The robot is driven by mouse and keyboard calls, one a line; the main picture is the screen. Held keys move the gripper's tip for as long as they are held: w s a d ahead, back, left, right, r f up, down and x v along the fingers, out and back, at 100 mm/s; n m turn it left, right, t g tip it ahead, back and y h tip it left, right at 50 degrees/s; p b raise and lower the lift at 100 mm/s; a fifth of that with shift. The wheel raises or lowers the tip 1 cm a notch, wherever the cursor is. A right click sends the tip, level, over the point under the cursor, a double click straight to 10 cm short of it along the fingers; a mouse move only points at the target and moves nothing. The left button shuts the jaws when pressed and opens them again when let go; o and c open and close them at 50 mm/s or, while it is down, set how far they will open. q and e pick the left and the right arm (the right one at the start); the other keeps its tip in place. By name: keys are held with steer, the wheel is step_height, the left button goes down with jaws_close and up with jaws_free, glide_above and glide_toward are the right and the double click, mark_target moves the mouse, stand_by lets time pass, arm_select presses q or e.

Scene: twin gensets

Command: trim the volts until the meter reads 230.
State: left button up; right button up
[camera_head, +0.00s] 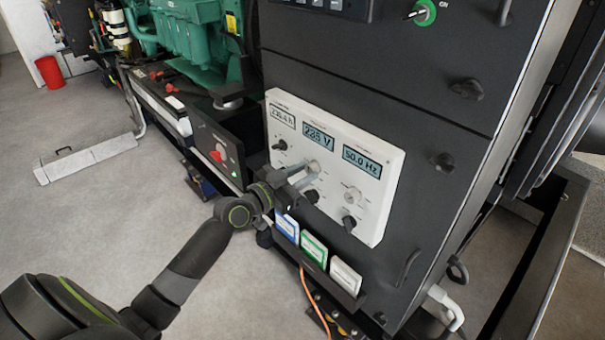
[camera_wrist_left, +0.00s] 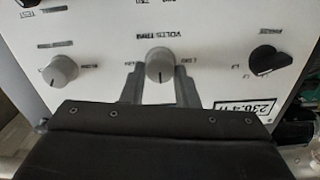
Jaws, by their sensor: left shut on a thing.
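The white meter panel (camera_head: 385,155) is on the dark cabinet. Its middle display, the volts meter (camera_head: 319,134), seems to read 235 V; the last digit is not sharp. The grey volts trim knob (camera_wrist_left: 160,62) is in the middle of the left wrist view, and in the head view it shows partly (camera_head: 314,166). My left gripper (camera_head: 303,176) reaches the panel from the left and is shut on this knob. In the wrist view its two fingers (camera_wrist_left: 158,82) stand at the knob's sides. My right gripper is out of view.
A second grey knob (camera_wrist_left: 60,70) and a black selector (camera_wrist_left: 268,60) flank the trim knob. The frequency display (camera_head: 362,160) reads 50.0 Hz. Colored cards (camera_head: 314,249) stand in a holder below the panel. A black control box (camera_head: 217,151) is to the left.

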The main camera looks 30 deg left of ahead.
arm_select(q)
steer(key=n, duration=0.3)
steer(key=shift+n, duration=2.1)
steer(key=o, duration=1)
steer(key=shift+c, duration=0.2)
